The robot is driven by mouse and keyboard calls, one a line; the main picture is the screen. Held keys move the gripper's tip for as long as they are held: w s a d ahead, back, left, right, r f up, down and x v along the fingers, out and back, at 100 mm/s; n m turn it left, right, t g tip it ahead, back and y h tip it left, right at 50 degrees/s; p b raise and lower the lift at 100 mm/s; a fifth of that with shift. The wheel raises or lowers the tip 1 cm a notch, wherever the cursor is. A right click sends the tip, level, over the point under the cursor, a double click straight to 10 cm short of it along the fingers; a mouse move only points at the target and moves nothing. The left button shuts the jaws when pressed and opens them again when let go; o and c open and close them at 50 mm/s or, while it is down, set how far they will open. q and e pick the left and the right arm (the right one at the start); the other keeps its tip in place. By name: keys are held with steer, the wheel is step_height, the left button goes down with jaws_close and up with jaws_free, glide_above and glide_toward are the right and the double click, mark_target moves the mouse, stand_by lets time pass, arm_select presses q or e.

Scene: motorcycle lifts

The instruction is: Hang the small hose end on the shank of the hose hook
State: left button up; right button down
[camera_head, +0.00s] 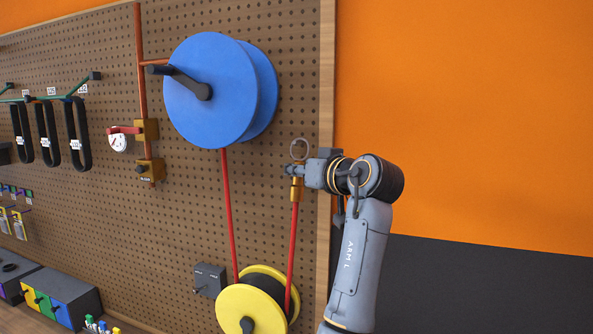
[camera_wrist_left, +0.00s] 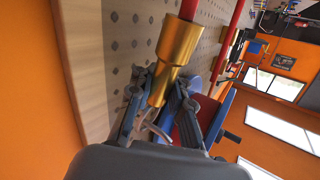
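The small hose end is a brass fitting (camera_head: 297,188) with a thin metal ring (camera_head: 299,149) standing above it, on a red hose (camera_head: 293,240). My left gripper (camera_head: 298,170) is shut on this hose end near the right edge of the pegboard. In the left wrist view the fingers (camera_wrist_left: 163,85) clamp the narrow part of the brass fitting (camera_wrist_left: 177,45); the ring (camera_wrist_left: 150,132) is partly hidden below them. I cannot pick out the hose hook for certain; a grey block with a short peg (camera_head: 210,280) sits low on the board. My right gripper is not in view.
The pegboard (camera_head: 270,190) carries a large blue reel (camera_head: 215,90) above a yellow reel (camera_head: 243,312), joined by a red hose. A copper pipe with a gauge (camera_head: 119,140) is left of the reel. Black belts (camera_head: 48,135) hang far left. The orange wall at right is bare.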

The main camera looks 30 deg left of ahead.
arm_select(q)
steer(key=o, duration=0.5)
steer(key=shift+o, duration=0.2)
